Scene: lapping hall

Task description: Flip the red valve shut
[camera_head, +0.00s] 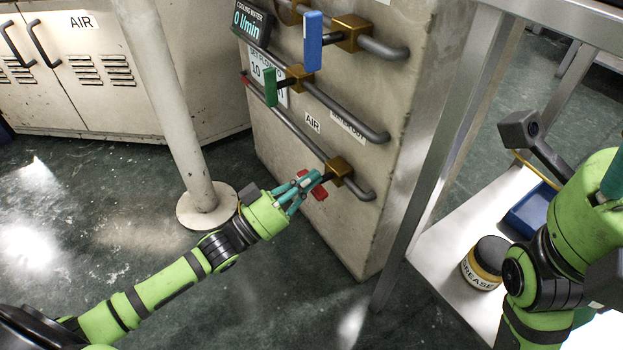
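The red valve handle (319,193) sits on a brass valve body (340,170) on the lowest pipe of the beige cabinet. Its visible parts slant down to the right, roughly along the pipe. My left gripper (307,184) is at the handle, its teal fingers crossing in front of it and hiding its middle. Whether the fingers touch or clasp the handle is unclear. My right gripper (612,178) is at the right edge, far from the valve, mostly cut off by the frame; its opening does not show.
A green handle (270,87) and a blue handle (312,41) stand upright on the pipes above. A display (252,21) reads 0 l/min. A pale post (180,120) stands left of the cabinet. A grease tin (484,263) and a blue bin (533,212) sit on the right shelf.

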